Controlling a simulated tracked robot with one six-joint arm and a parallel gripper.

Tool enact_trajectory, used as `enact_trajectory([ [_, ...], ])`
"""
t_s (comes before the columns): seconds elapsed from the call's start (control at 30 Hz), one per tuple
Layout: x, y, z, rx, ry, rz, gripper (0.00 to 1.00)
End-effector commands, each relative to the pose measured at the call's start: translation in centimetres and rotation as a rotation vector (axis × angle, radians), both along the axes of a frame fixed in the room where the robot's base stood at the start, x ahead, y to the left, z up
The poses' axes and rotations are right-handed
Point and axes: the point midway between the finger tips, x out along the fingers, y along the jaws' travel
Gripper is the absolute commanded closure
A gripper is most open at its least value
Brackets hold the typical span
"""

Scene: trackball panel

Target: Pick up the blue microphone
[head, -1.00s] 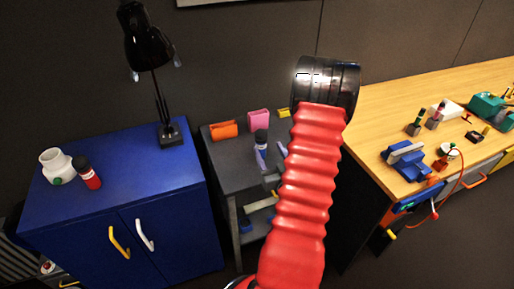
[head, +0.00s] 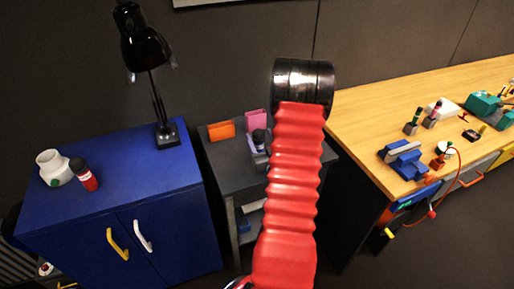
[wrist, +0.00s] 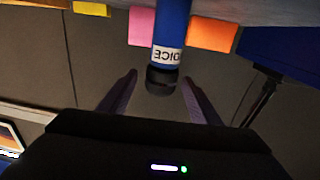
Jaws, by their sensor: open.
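The blue microphone (wrist: 173,22) shows in the wrist view, which is upside down. It has a blue body, a white lettered band and a black end, and stands upright on the grey cart. In the head view its black top (head: 259,136) shows beside my red arm; its lower part is largely hidden. My gripper (wrist: 160,88) is open, with one purple finger on each side of the black end in the wrist view. The fingers appear apart from it. I cannot tell how deep the microphone sits between them.
Orange (head: 221,130) and pink (head: 256,118) holders stand at the back of the grey cart (head: 226,173). A blue cabinet (head: 130,185) with a black lamp (head: 140,40) is to the left. A wooden bench (head: 370,115) with tools is to the right.

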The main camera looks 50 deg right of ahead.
Motion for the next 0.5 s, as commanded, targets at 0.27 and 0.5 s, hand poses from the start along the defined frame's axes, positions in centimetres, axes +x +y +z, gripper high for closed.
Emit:
enact_trajectory([
  [0.27,0.44,-0.4,0.02,0.001,-0.001,-0.002,0.43],
  [0.5,0.9,-0.63,0.1,0.0,0.0,-0.001,0.43],
])
